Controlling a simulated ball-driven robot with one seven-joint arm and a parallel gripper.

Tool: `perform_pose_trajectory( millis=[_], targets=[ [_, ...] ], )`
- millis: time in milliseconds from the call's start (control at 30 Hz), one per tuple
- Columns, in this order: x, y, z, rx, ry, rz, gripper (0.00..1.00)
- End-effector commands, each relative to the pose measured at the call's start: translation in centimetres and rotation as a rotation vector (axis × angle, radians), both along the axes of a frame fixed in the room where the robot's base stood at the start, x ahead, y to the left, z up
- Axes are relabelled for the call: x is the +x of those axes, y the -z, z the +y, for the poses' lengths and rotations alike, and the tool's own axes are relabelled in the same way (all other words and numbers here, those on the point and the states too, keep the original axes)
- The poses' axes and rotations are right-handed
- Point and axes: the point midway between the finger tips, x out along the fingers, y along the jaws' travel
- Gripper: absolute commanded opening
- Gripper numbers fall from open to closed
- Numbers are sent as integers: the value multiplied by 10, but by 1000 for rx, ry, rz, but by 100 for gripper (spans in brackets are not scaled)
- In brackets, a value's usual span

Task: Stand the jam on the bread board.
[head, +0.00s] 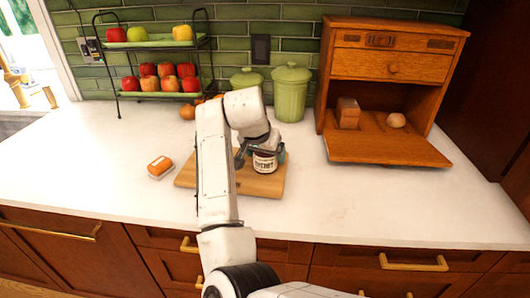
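The jam jar (265,164), dark with a white label, is upright at the right part of the wooden bread board (210,178). Its base looks to be on the board or just above it; I cannot tell which. My gripper (262,155) is at the jar, with one finger to its left and one to its right. The jar's top is partly hidden by my gripper. I cannot tell whether the fingers press on the jar. My arm covers the middle of the board.
An orange-and-white box (160,167) lies left of the board. Green canisters (290,93) stand behind it. An open wooden bread box (388,155) is at right, and a two-tier fruit rack (160,95) at back left. The counter's front right is clear.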

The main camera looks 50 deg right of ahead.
Motion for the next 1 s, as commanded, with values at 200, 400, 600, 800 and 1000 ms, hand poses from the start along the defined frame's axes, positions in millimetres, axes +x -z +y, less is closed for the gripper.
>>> perform_pose_trajectory(
  millis=[200,400,600,800,1000],
  targets=[
    [0,0,0,0,0,0,98],
    [0,-4,1,0,0,-1,98],
    [-5,-28,14,-2,-1,-4,98],
    [-13,-65,33,-1,-1,-4,98],
    [-20,-93,48,-1,-1,-2,98]
  ],
)
